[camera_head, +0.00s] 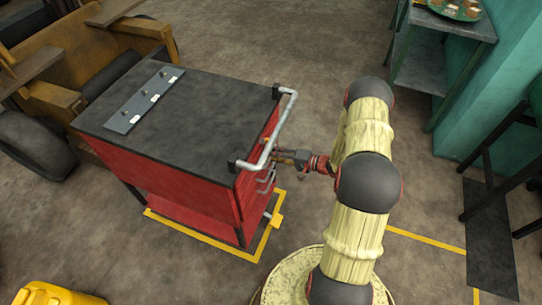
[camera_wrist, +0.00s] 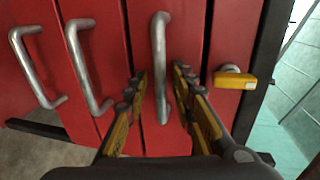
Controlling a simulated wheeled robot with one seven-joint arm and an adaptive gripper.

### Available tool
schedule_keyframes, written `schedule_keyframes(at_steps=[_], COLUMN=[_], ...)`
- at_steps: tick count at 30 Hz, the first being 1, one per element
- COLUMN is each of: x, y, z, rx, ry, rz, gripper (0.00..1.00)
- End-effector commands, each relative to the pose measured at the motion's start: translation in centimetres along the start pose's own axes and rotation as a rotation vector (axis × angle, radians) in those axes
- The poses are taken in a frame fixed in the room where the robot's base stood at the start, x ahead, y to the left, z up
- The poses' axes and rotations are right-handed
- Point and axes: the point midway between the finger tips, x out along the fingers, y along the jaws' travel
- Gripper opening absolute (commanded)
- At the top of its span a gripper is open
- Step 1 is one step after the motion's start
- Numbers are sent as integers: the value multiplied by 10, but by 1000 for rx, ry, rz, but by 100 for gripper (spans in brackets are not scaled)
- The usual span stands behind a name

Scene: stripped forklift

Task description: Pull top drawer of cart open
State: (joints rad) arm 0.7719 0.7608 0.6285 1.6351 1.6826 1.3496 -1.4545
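The red cart (camera_head: 170,180) has a black top (camera_head: 185,105), and its drawer front faces my arm. In the wrist view the drawers show as vertical red strips, each with a metal bar handle. My gripper (camera_head: 280,157) is at the upper part of the drawer front, below the push bar. In the wrist view my gripper (camera_wrist: 160,80) is open, with one finger on each side of the rightmost handle (camera_wrist: 159,45), which belongs to the drawer nearest the padlock (camera_wrist: 235,79). Gaps show between fingers and handle. The drawers look shut.
The cart's grey push bar (camera_head: 282,125) juts out just above my gripper. Two more handles (camera_wrist: 84,65) lie left in the wrist view. A teal-green bench (camera_head: 420,70) stands at the back right. The floor right of the cart is clear around my arm.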

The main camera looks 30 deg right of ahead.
Motion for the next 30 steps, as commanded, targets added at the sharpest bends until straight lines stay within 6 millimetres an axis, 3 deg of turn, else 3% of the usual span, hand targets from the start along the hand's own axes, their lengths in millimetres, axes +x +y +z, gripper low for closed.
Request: schedule_keyframes(at_steps=[6, 19, 30], x=[0, 0, 0], y=[0, 0, 0], z=[0, 0, 0], rx=[0, 1, 1], ry=[0, 0, 0], rz=[0, 0, 1], gripper=[25, 1, 0])
